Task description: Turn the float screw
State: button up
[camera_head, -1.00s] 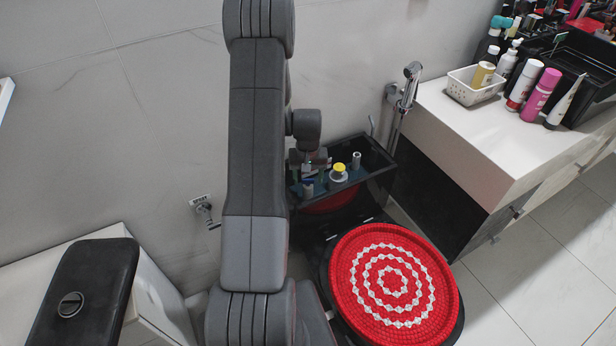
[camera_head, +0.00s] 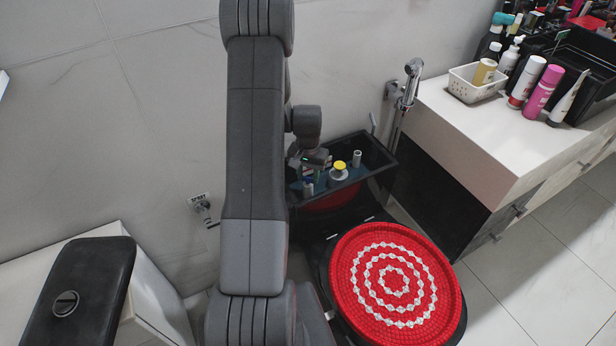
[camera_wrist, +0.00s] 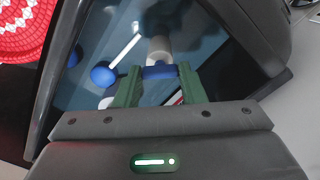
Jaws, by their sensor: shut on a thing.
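The open black cistern (camera_head: 385,158) is near the middle of the head view, behind the red toilet lid. My gripper (camera_wrist: 159,69) reaches into it, with green fingers either side of a small blue piece (camera_wrist: 160,73), which looks like the float screw. The fingers are shut on it. A pale cylinder (camera_wrist: 158,48) rises just beyond it. A blue ball (camera_wrist: 102,75) and a pale rod (camera_wrist: 125,49) show to the left in the wrist view. In the head view my gripper (camera_head: 314,165) is at the cistern's left part; its fingertips are unclear there.
A yellow-topped fitting (camera_head: 339,168) and a grey post (camera_head: 357,159) stand inside the cistern to the right. The red patterned lid (camera_head: 392,280) lies in front. A black cistern cover (camera_head: 95,285) rests at left. A white counter (camera_head: 470,130) and hand shower (camera_head: 411,80) are at right.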

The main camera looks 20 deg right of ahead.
aim_at(308, 178)
jog(key=shift+m, duration=0.5)
jog(key=o, duration=1)
jog(key=shift+r, duration=0.1)
notch_tip(308, 178, up, 14)
jog(key=shift+f+p, duration=0.15)
jog(key=shift+p, duration=0.6)
jog(key=shift+f, duration=0.15)
